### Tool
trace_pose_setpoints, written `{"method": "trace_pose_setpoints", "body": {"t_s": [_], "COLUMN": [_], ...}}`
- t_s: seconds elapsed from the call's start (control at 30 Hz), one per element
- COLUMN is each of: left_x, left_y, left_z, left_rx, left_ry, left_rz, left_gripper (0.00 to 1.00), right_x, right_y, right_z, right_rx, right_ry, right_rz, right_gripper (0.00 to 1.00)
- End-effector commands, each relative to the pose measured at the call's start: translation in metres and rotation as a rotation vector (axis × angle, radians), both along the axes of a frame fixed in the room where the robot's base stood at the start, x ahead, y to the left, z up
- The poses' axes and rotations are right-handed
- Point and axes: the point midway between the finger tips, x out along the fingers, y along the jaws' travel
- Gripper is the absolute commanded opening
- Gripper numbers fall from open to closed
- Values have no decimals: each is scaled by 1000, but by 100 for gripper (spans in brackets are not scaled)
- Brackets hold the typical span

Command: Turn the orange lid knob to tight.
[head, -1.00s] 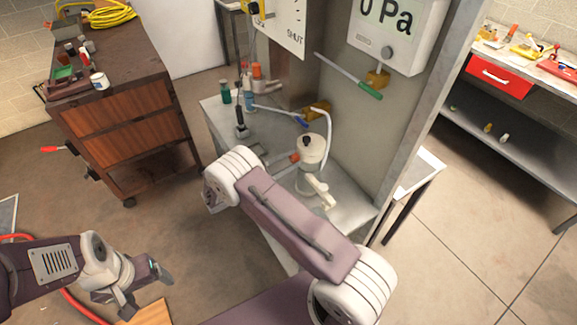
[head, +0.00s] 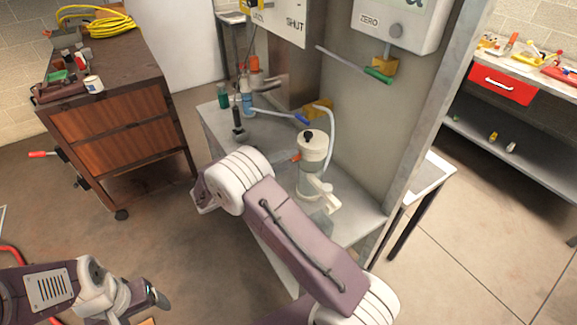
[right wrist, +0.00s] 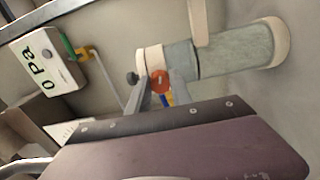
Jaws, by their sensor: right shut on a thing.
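The orange lid knob (right wrist: 160,81) sits on the side of the white lid (right wrist: 150,61) of a grey canister (right wrist: 235,49). In the head view the orange knob (head: 296,157) shows as a small spot beside the canister's white top (head: 313,146). My right gripper (right wrist: 161,92) is shut on the knob, with one finger on each side of it. In the head view my right arm hides part of that gripper.
The canister stands on a grey bench (head: 350,205) against a wall panel. Bottles (head: 223,96) stand at the bench's back left. A wooden cabinet (head: 125,145) is farther left.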

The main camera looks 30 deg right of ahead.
Motion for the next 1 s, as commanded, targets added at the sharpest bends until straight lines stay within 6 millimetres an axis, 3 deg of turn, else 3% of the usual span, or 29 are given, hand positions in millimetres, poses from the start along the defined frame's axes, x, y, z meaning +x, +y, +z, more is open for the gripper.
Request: {"method": "trace_pose_setpoints", "body": {"t_s": [0.23, 0.83, 0.87, 0.9, 1.0], "left_x": [0, 0, 0, 0, 0], "left_y": [0, 0, 0, 0, 0], "left_z": [-15, -17, -17, -17, -17], "left_rx": [0, 0, 0, 0, 0], "left_ry": [0, 0, 0, 0, 0], "left_rz": [0, 0, 0, 0, 0], "left_gripper": [75, 75, 75, 75, 75], "right_x": [0, 0, 0, 0, 0], "right_y": [-1, -1, -1, 0, 0], "right_z": [-1, 1, 1, 1, 1], "right_rx": [4, 8, 8, 8, 9], "right_ry": [-90, -121, -121, -121, -121], "right_rz": [-1, -2, -2, -2, -1], "right_gripper": [0, 0, 34, 46, 48]}}
